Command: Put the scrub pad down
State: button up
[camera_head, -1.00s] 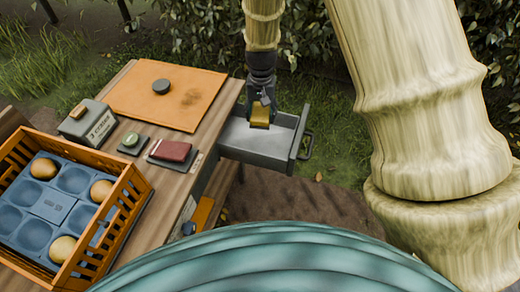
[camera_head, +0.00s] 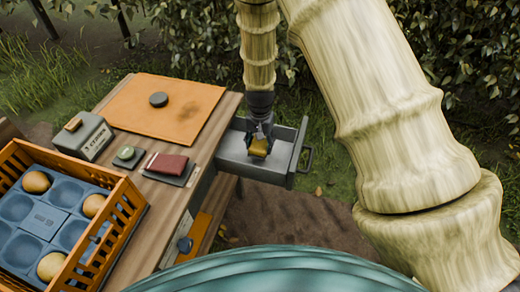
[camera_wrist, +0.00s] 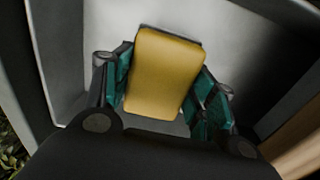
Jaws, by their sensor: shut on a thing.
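The scrub pad (camera_head: 259,148) is a small yellow block. My gripper (camera_head: 260,138) is shut on it, pointing down over the open grey drawer (camera_head: 236,161) at the table's right side. In the wrist view the pad (camera_wrist: 164,75) sits between the two green-lined fingers (camera_wrist: 160,92), with the drawer's pale floor (camera_wrist: 245,45) behind it. I cannot tell whether the pad touches the drawer floor.
The drawer's walls surround my gripper.

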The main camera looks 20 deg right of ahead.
jog(key=shift+f, duration=1.95)
jog(key=shift+f, duration=0.1)
jog(key=o, duration=0.9)
jog(key=shift+r+b, duration=0.5)
jog(key=shift+r, duration=5.6)
jog(key=shift+r, duration=0.1)
